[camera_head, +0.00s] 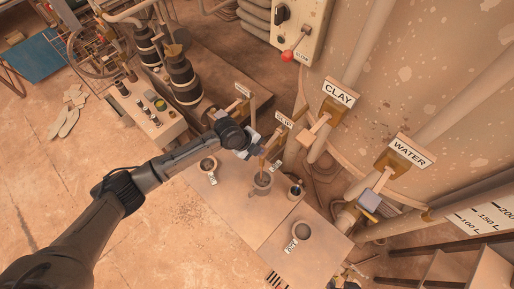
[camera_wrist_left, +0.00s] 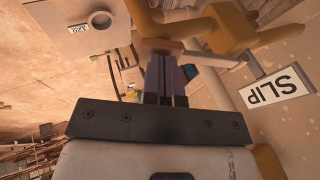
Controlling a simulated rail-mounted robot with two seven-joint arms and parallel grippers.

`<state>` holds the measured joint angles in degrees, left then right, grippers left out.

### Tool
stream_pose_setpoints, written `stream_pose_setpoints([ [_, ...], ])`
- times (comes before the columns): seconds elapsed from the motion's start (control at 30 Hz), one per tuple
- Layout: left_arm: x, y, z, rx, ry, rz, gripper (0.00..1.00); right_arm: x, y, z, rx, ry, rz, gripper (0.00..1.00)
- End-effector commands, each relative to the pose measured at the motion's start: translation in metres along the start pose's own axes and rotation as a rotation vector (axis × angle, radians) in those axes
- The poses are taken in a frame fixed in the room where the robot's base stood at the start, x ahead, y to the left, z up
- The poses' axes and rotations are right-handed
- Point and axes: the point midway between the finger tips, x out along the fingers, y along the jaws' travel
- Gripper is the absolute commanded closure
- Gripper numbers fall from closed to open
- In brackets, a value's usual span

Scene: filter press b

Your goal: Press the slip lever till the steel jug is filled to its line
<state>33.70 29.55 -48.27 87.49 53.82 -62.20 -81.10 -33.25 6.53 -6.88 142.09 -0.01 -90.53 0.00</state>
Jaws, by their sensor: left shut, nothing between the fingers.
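The slip lever, a pale wooden bar (camera_wrist_left: 190,52) on an ochre tap (camera_wrist_left: 228,28), crosses just beyond my left fingertips in the left wrist view. The SLIP sign (camera_wrist_left: 275,88) is beside it and also shows in the head view (camera_head: 284,120). My left gripper (camera_head: 258,150) is shut and empty, its fingertips (camera_wrist_left: 165,60) at the lever; I cannot tell whether they touch it. My right gripper is not in view.
CLAY (camera_head: 341,92) and WATER (camera_head: 412,150) signs mark taps at right. A red-knobbed lever (camera_head: 288,55) is above. Floor at lower left is clear.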

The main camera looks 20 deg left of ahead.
Motion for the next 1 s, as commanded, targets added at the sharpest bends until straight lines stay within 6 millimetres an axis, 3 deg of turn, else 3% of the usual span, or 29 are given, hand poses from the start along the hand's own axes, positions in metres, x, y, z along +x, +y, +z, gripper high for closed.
stream_pose_setpoints([
  [0.23, -0.006, 0.001, -0.002, -0.001, 0.0, 0.005, 1.0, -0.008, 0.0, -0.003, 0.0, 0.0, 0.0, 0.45],
  [0.57, -0.047, -0.003, -0.013, 0.001, -0.001, 0.004, 1.0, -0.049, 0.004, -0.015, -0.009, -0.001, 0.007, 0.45],
  [0.6, -0.052, -0.001, -0.009, 0.004, -0.003, 0.001, 1.0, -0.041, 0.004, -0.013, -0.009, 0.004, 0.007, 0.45],
  [1.0, -0.121, -0.005, -0.01, 0.002, -0.001, 0.0, 1.0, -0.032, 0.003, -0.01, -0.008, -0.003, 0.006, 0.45],
])
